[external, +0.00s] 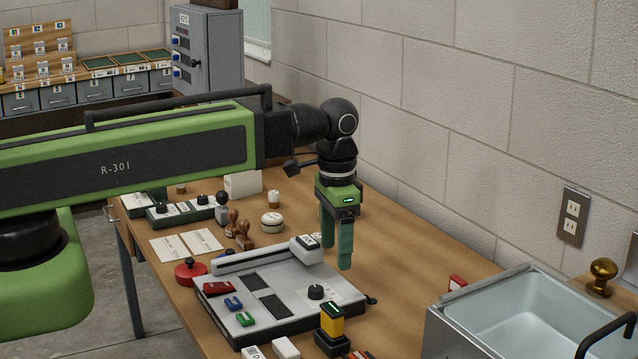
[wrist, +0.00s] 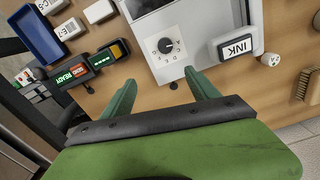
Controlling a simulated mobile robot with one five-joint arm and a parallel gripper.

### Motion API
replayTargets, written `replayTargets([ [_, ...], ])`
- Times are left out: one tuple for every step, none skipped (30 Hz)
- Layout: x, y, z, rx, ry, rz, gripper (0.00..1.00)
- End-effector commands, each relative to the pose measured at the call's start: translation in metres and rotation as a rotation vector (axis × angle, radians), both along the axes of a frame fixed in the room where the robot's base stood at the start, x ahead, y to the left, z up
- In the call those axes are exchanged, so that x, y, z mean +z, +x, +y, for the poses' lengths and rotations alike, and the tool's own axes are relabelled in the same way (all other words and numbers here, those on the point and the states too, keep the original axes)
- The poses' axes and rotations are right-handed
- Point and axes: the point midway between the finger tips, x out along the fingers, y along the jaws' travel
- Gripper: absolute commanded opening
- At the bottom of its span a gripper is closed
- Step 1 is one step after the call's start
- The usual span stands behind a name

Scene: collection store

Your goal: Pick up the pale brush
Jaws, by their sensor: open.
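My gripper (external: 336,257) points down over the bench, beside the right edge of the grey device. Its two green fingers are apart and empty, as the wrist view also shows (wrist: 160,78). A brown, brush-like object with dark bristles (wrist: 304,84) lies at the right edge of the wrist view, partly cut off. It is well to the right of the fingers and touches neither. I cannot tell whether it is the pale brush. I cannot make out a pale brush in the external view; the gripper and arm hide part of the bench.
The grey device (external: 345,298) with a knob and a white INK block (wrist: 235,47) stands close to the fingers. A yellow-and-black unit (external: 331,322) and a metal sink (external: 440,325) are nearer the camera. Wooden stamps (external: 242,236) stand behind the device. Bare bench lies right of the gripper.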

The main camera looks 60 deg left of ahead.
Motion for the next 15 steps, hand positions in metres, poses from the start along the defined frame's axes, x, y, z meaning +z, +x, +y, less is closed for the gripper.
replayTargets([
  [0.001, 0.028, 0.001, -0.032, 0.000, 0.000, 0.69],
  [0.002, 0.041, 0.004, -0.051, 0.000, 0.000, 0.69],
  [0.004, 0.059, 0.010, -0.071, 0.000, 0.000, 0.69],
  [0.005, 0.073, 0.016, -0.085, 0.000, 0.000, 0.69],
  [0.007, 0.088, 0.024, -0.097, 0.000, 0.000, 0.69],
  [0.011, 0.109, 0.037, -0.109, 0.000, 0.000, 0.69],
  [0.013, 0.125, 0.049, -0.117, 0.000, 0.000, 0.69],
  [0.016, 0.142, 0.063, -0.121, 0.000, 0.000, 0.69],
  [0.020, 0.164, 0.085, -0.124, 0.000, 0.000, 0.69],
  [0.024, 0.179, 0.102, -0.123, 0.000, 0.000, 0.69],
  [0.027, 0.193, 0.121, -0.120, 0.000, 0.000, 0.69],
  [0.031, 0.211, 0.148, -0.111, 0.000, 0.000, 0.69],
  [0.034, 0.222, 0.168, -0.102, 0.000, 0.000, 0.69],
  [0.038, 0.232, 0.189, -0.090, 0.000, 0.000, 0.69],
  [0.042, 0.242, 0.218, -0.071, 0.000, 0.000, 0.69],
])
